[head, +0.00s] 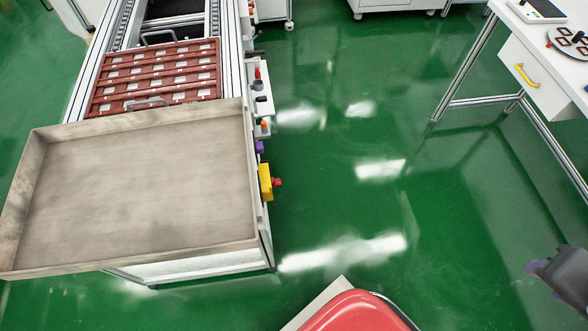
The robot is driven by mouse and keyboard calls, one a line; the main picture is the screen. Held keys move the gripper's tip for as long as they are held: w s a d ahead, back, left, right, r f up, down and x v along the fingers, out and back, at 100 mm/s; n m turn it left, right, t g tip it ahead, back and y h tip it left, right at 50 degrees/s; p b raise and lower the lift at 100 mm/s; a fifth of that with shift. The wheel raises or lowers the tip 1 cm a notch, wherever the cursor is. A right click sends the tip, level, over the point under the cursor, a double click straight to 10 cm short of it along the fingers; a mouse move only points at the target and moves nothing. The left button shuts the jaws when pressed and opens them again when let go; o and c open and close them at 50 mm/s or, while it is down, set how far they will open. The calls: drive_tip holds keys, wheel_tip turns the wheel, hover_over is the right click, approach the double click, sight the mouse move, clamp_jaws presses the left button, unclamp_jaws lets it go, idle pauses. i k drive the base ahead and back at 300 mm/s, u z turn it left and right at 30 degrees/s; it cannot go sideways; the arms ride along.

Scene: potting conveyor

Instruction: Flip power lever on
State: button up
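A white control box (262,103) is on the right side of the conveyor frame. A small red lever-like handle (257,73) stands up from its upper part, above a dark knob (257,86). The handle is too small to tell its on or off position. Nothing touches it. A dark grey part, likely the end of my arm with my gripper (556,275), is cut off at the lower right edge, far from the conveyor.
Green floor is clear up to a white table (548,75).

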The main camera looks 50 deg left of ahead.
sight(277, 181)
drive_tip(key=i, duration=0.8)
drive_tip(key=u, duration=3.45)
